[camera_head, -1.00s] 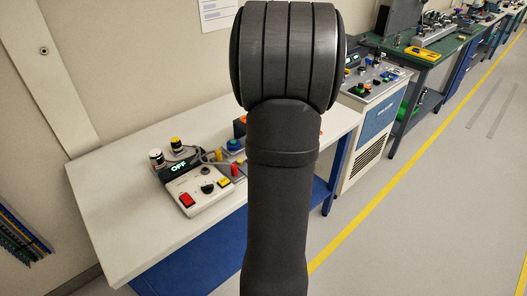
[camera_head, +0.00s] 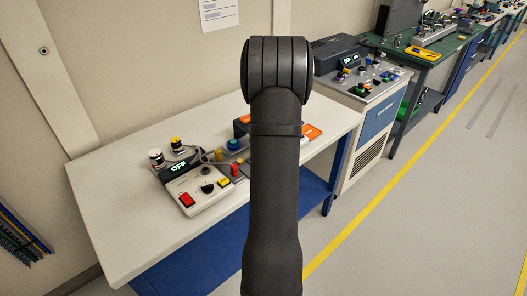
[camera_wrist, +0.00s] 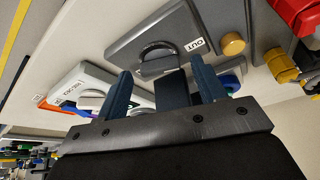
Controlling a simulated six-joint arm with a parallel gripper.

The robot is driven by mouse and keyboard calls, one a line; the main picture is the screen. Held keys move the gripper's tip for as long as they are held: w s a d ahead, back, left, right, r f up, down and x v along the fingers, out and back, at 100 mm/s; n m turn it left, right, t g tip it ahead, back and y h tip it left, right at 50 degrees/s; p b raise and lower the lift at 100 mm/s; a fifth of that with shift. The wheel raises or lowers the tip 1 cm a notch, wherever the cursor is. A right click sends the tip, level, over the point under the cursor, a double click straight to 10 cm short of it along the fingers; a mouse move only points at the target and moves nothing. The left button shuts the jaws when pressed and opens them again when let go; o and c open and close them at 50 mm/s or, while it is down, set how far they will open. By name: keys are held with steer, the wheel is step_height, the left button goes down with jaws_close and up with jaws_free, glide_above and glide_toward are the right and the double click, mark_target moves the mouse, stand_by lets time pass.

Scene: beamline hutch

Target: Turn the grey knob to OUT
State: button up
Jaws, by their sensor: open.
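In the wrist view a grey box (camera_wrist: 190,24) carries a label reading OUT (camera_wrist: 195,45). A grey knob (camera_wrist: 159,69) with a dark curved edge sits beside that label. My gripper (camera_wrist: 163,82) is open, its two dark blue fingers apart, just short of the knob in the picture. A dark block shows between the fingers; I cannot tell whether it belongs to the gripper or to the box. I see no clear contact with the knob. In the head view my arm hides the gripper and the knob.
In the wrist view a yellow knob (camera_wrist: 233,43), yellow cylinder (camera_wrist: 280,65) and red part (camera_wrist: 296,14) stand right; a white labelled box (camera_wrist: 82,80) lies left. In the head view a control box (camera_head: 205,199) reading OFF stands on the white bench (camera_head: 130,200), whose front left is clear.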

steer(key=shift+f, duration=0.1)
steer(key=c, duration=1)
steer(key=shift+n, duration=0.7)
steer(key=o, duration=1)
steer(key=v, duration=1.7)
steer(key=shift+d, duration=0.4)
